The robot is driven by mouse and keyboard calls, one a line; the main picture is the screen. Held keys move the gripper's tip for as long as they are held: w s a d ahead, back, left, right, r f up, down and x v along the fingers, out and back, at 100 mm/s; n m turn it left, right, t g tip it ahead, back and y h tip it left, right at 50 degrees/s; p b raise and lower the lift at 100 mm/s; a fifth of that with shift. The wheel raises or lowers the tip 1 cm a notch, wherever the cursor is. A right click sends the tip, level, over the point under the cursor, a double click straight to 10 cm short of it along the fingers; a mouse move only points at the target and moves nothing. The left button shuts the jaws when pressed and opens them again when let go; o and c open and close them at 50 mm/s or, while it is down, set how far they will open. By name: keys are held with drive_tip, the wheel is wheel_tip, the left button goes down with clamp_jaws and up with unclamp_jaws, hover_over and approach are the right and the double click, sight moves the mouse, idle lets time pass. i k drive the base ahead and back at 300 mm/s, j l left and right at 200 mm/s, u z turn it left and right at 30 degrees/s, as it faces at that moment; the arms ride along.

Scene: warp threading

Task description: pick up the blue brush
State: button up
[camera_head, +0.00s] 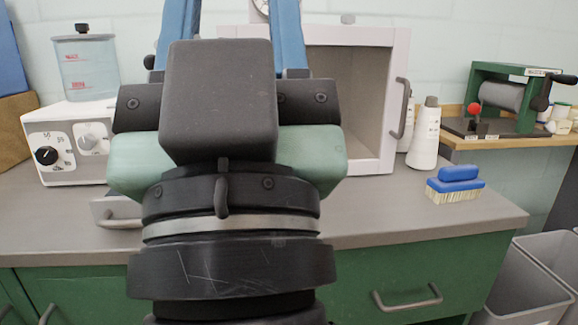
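The blue brush (460,173) sits on the grey counter near its right end, bristles down, with a blue grip on top and cream bristles below. My gripper (231,18) fills the left-centre of the view, seen from behind. Its two blue fingers stand wide apart and point up out of the picture. The fingertips are cut off by the top edge, and the dark wrist block hides part of the space between them. I see nothing held between the visible parts of the fingers. The brush is well to the right of my gripper, apart from it.
A white open-fronted cabinet (388,150) stands behind my gripper. White bottles (425,140) stand between it and the brush. A green-framed machine (520,95) is on a wooden shelf behind right. A white dial device (70,140) stands left. Grey bins (525,290) are below right.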

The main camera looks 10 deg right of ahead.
sight(455, 183)
drive_tip(key=i+l+z, duration=0.15)
drive_tip(key=i+l, duration=0.55)
drive_tip(key=i+j, duration=0.05)
